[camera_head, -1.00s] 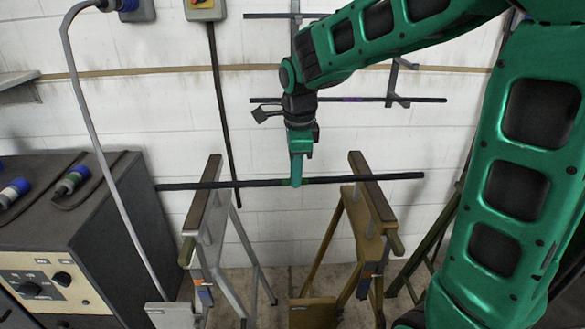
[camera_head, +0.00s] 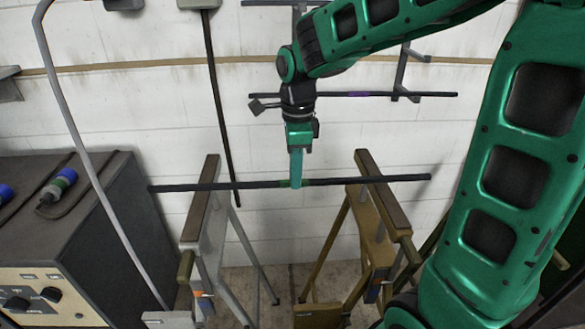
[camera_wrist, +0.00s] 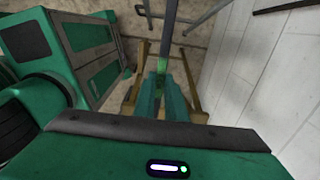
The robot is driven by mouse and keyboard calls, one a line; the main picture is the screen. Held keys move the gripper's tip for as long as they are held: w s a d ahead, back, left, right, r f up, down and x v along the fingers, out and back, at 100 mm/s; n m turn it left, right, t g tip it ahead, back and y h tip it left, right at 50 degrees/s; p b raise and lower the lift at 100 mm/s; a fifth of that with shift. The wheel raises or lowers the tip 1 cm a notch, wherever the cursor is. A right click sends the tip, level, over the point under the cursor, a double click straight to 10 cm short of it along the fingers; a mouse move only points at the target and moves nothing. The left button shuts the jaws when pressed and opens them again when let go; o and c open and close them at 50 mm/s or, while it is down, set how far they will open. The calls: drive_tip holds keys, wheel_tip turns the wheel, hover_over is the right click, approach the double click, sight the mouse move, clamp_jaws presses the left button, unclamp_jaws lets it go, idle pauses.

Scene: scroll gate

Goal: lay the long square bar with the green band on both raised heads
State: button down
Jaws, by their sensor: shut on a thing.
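The long dark square bar (camera_head: 240,185) runs level across the head view, with its green band (camera_head: 285,184) at the middle. My gripper (camera_head: 296,184) points down and is shut on the bar at or just beside the band. The bar crosses the wooden-topped head of the grey stand (camera_head: 203,195) at left and the head of the tan stand (camera_head: 378,195) at right. I cannot tell whether it touches either head. In the wrist view the bar (camera_wrist: 171,25) runs away from the fingers, the green band (camera_wrist: 161,65) close to them.
A dark cabinet (camera_head: 95,215) with a panel and plugs stands at left, a grey cable rising beside it. Wall brackets hold another bar with a purple band (camera_head: 358,94). A thin dark rod (camera_head: 220,110) leans on the wall. The floor between the stands is clear.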

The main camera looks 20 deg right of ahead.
drive_tip(key=shift+f, duration=2.15)
drive_tip(key=c, duration=1.7)
unclamp_jaws()
wheel_tip(320, 180, up, 11)
drive_tip(key=shift+d+f, duration=0.15)
